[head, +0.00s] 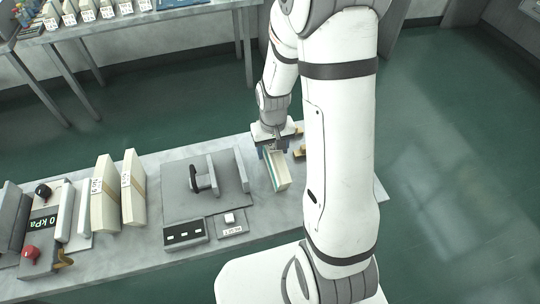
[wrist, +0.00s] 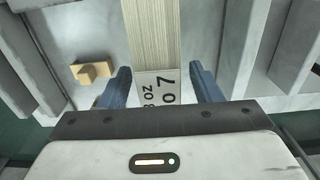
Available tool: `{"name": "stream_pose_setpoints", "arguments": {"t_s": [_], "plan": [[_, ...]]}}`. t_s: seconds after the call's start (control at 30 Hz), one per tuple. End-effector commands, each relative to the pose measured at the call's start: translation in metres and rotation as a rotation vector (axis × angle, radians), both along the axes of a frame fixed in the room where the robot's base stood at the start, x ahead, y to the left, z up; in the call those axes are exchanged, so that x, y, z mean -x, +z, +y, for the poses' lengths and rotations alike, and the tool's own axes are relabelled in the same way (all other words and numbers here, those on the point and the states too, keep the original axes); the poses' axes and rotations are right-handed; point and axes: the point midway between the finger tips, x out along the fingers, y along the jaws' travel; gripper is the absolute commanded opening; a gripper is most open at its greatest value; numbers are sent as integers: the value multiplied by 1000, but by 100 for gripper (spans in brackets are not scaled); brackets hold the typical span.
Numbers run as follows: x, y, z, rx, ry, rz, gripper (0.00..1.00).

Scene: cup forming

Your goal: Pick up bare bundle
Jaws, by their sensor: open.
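A cream bundle of thin sheets (head: 280,175) stands on the grey table, right of the clamp fixture. I see no band around its visible part. My gripper (head: 271,150) is just above its far end, with the blue fingers pointing down. In the wrist view the bundle (wrist: 157,35) runs between the two open fingers of my gripper (wrist: 160,84). A gap shows on each side of it. A white label (wrist: 160,88) reading "8 OZ" and "07" is at its near end. The lower fingertips are partly hidden in the head view.
A grey clamp fixture (head: 183,207) with a black handle is left of the bundle. Two banded bundles (head: 104,205) (head: 133,195) stand farther left, beside a device (head: 43,222) reading 0 kPa. A small tan block (wrist: 92,73) lies close to my gripper. More labelled bundles stand on the back table.

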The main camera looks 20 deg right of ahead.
Motion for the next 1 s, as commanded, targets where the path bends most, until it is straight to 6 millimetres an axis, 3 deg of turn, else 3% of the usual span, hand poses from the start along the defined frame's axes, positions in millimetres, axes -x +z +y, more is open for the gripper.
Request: {"name": "stream_pose_setpoints", "arguments": {"t_s": [0.27, 1.0], "plan": [[0, -2, 0, 0, -1, 0, 57], [0, -2, -1, 0, -2, 0, 0]]}}
